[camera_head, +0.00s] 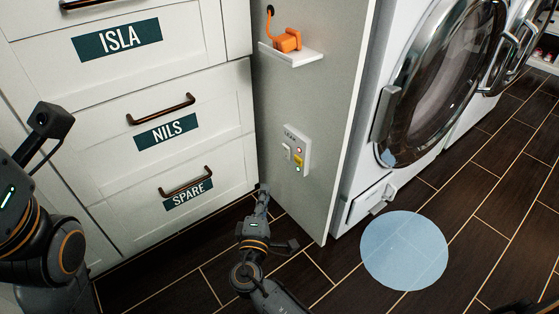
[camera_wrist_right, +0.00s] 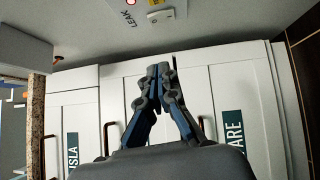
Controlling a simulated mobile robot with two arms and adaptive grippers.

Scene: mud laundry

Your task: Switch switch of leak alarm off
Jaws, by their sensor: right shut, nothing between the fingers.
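The leak alarm (camera_head: 297,150) is a small white box on the side of a grey panel, with a white switch (camera_head: 287,151) on its left and red and yellow parts beside it. The right wrist view shows its "LEAK" label, a lit red lamp (camera_wrist_right: 132,2) and the white switch (camera_wrist_right: 161,15) marked O at the top. My right gripper (camera_head: 263,191) is low in front of the panel, below the alarm and apart from it. In the right wrist view its fingers (camera_wrist_right: 164,72) are together and empty. My left arm shows at the left edge; its fingertips are not visible.
White drawers (camera_head: 205,110) labelled ISLA, NILS and SPARE, with protruding handles, stand left of the panel. A small shelf (camera_head: 292,56) with an orange device is above the alarm. Washing machines stand right. A pale blue puddle (camera_head: 404,250) lies on the dark floor.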

